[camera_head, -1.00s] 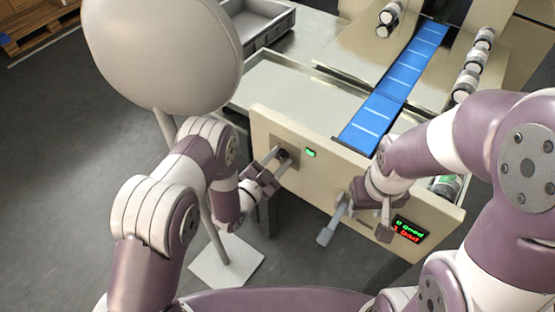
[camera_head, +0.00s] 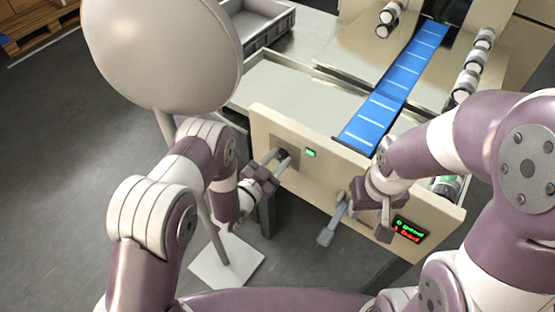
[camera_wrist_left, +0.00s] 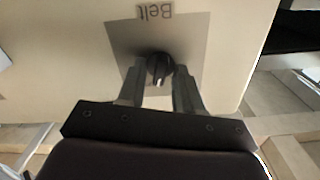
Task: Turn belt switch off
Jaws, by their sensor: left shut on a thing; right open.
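The belt switch is a black rotary knob (camera_wrist_left: 159,68) on a grey plate marked "Belt" (camera_wrist_left: 190,35) in the left wrist view. In the head view the plate (camera_head: 295,144) is on the left part of the cream front panel (camera_head: 335,168), beside a small lit green indicator (camera_head: 310,153). My left gripper (camera_wrist_left: 160,85) is shut on the knob, one finger on each side; it also shows in the head view (camera_head: 279,160). The knob's pale mark points toward the gripper's palm. My right gripper (camera_head: 345,208) is open at the panel's right part.
The blue belt (camera_head: 385,105) with white stripes runs back from the panel. A display (camera_head: 409,229) reads good and bad counts. A grey tray (camera_head: 262,22) stands at the back. A round pale disc on a pole (camera_head: 165,50) stands near my left arm.

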